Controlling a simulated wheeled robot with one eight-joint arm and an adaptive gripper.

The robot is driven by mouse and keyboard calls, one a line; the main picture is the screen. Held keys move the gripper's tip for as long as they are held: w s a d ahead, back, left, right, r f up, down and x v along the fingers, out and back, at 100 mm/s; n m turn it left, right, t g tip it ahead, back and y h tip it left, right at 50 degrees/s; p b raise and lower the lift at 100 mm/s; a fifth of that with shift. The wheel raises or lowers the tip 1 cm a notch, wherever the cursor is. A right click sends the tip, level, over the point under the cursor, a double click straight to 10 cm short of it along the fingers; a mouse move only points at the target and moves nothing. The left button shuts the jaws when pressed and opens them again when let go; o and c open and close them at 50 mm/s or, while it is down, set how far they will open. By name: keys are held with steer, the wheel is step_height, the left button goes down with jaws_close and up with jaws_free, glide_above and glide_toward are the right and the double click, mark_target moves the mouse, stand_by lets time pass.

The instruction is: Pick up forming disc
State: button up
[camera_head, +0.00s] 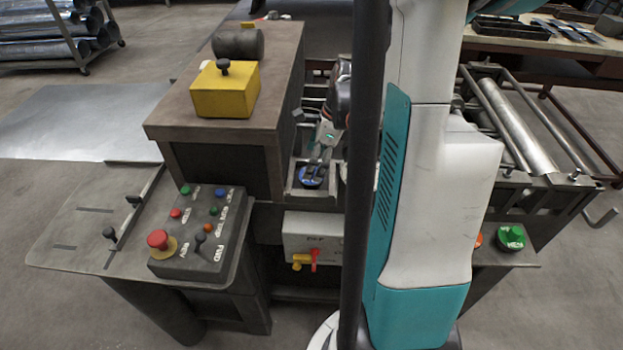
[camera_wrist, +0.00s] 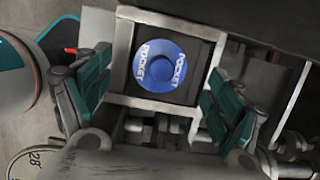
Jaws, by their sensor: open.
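The forming disc (camera_wrist: 160,66) is round and blue with white "POCKET" lettering and a raised centre. It lies in a square compartment of a grey metal tray (camera_wrist: 124,40). In the head view the disc (camera_head: 312,176) sits in the narrow tray beside the brown machine housing, partly covered by my gripper. My gripper (camera_wrist: 157,98) is open, with one teal-padded finger on each side of the disc in the wrist view. Nothing is between the pads that they touch. In the head view my gripper (camera_head: 320,158) is over the tray, largely hidden behind my arm.
The brown housing (camera_head: 225,130) with a yellow box (camera_head: 225,92) stands left of the tray. A control panel (camera_head: 205,230) with buttons is at front left. A white switch box (camera_head: 312,238) is below the tray. Rollers (camera_head: 515,125) lie to the right.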

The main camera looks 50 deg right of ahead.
mark_target(309, 185)
steer(key=b+x, duration=0.1)
steer(key=x, duration=0.3)
steer(key=shift+d+f+b, duration=0.15)
steer(key=shift+d+b, duration=0.05)
steer(key=shift+b, duration=0.1)
steer(key=c, duration=1.5)
